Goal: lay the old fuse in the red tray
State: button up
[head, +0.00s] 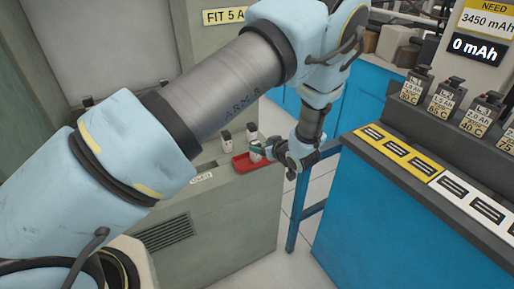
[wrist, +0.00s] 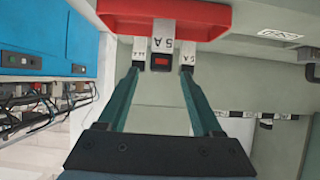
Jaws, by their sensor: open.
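In the wrist view a grey fuse (wrist: 163,46) marked 5 A, with a small red window, shows between my fingertips. The red tray (wrist: 180,14) spans the top of that view, and the fuse's upper end overlaps its edge. Whether the fuse rests in the tray I cannot tell. My gripper (wrist: 161,70) is open, with a visible gap on each side of the fuse. In the head view the red tray (head: 243,165) sits on the grey cabinet's ledge, with my gripper (head: 260,149) over its right end. A pale fuse (head: 256,147) shows there, partly hidden by the gripper.
Two more pale fuses (head: 225,138) (head: 252,131) stand behind the tray. A USED label (head: 202,178) is on the ledge front. A blue rail (head: 294,225) and a blue bench (head: 375,220) with batteries (head: 441,97) stand to the right.

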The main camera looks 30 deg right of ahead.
jog(key=b+v, duration=0.1)
jog(key=v, duration=0.6)
dwell(0.4)
